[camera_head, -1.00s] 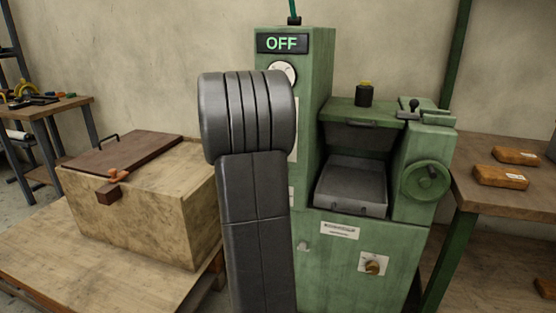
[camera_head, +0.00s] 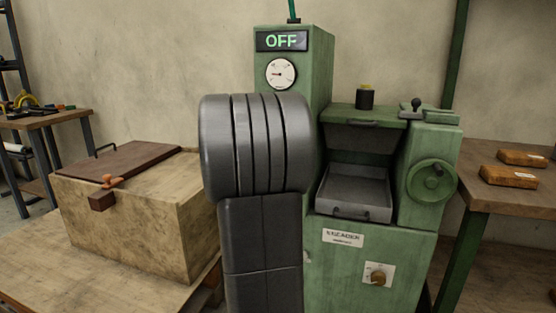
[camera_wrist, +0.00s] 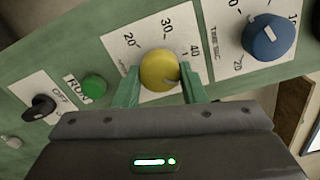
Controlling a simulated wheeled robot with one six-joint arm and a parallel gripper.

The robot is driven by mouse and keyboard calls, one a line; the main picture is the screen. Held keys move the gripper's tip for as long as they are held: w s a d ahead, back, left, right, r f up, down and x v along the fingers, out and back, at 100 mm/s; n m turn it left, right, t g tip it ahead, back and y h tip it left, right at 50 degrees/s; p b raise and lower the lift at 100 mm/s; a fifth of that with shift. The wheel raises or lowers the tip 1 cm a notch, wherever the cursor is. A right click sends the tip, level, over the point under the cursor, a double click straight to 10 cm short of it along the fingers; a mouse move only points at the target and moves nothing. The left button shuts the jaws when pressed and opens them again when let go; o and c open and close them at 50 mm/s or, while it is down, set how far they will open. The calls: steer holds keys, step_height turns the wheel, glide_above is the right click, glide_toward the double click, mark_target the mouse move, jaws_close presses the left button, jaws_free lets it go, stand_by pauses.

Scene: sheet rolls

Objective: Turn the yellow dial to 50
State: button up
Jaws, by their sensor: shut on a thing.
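The yellow dial (camera_wrist: 158,68) is in the middle of the wrist view, on a white scale plate (camera_wrist: 182,22) with 20, 30 and 40 readable. Any 50 on the plate is hidden by my gripper. My gripper (camera_wrist: 160,86) is shut on the yellow dial, one green finger on each side. In the head view my dark arm stands in front of the green machine (camera_head: 322,70), and the dial and gripper are hidden there.
The wrist view shows a blue dial (camera_wrist: 269,36) on the right, a green RUN button (camera_wrist: 94,85) and a black OFF switch (camera_wrist: 40,107) on the left. The head view shows an OFF display (camera_head: 282,41), a gauge (camera_head: 281,74), a wooden box (camera_head: 150,220) and a handwheel (camera_head: 431,181).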

steer(key=m+b, duration=0.2)
steer(key=m, duration=0.1)
steer(key=shift+f, duration=0.15)
steer(key=shift+m, duration=0.5)
steer(key=o, duration=1)
steer(key=shift+s+a, duration=0.1)
steer(key=p+v, duration=0.2)
steer(key=v, duration=1.1)
steer(key=shift+s, duration=0.3)
